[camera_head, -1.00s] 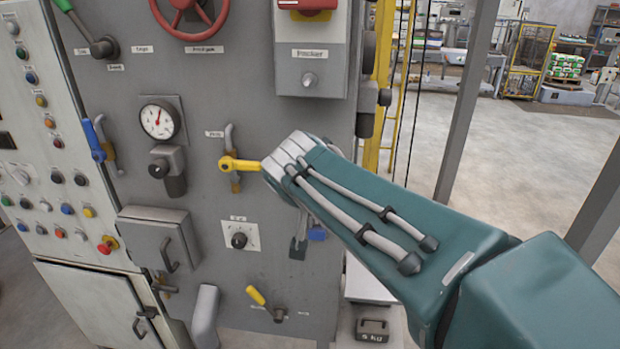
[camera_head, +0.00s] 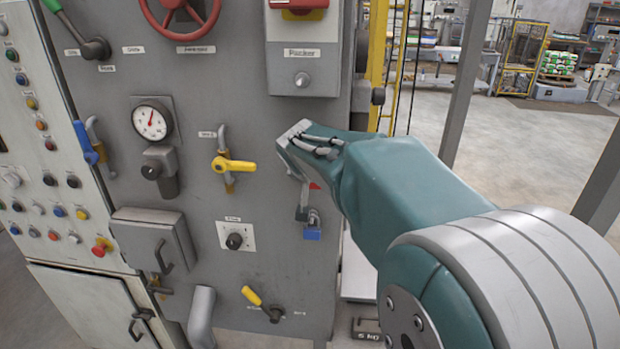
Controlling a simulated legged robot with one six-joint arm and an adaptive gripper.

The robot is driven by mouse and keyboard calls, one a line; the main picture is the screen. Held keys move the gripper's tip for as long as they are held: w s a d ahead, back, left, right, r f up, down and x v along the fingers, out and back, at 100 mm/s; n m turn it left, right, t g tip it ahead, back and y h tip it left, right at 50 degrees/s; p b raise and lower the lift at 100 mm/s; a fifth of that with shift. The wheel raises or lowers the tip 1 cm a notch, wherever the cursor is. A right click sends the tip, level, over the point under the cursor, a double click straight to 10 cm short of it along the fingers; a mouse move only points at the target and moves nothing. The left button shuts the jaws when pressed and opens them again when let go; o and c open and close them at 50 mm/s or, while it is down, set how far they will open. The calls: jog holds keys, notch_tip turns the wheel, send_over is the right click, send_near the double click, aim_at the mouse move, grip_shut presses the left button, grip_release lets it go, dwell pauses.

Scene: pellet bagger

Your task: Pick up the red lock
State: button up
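A small red patch (camera_head: 315,186), probably the red lock, shows beside my gripper at the right part of the grey machine panel. Most of it is hidden behind my arm. A blue padlock (camera_head: 312,231) hangs just below it.
A yellow-handled valve (camera_head: 235,165) sticks out left of my wrist. A dial (camera_head: 235,241) and another yellow lever (camera_head: 252,295) are lower down. A grey box with a red switch (camera_head: 303,55) is above. Open floor (camera_head: 480,150) lies to the right.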

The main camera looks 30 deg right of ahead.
jog(key=shift+a, duration=0.15)
jog(key=shift+c, duration=0.9)
jog(key=c, duration=1.1)
jog(key=shift+o, duration=0.2)
jog(key=shift+r, duration=0.65)
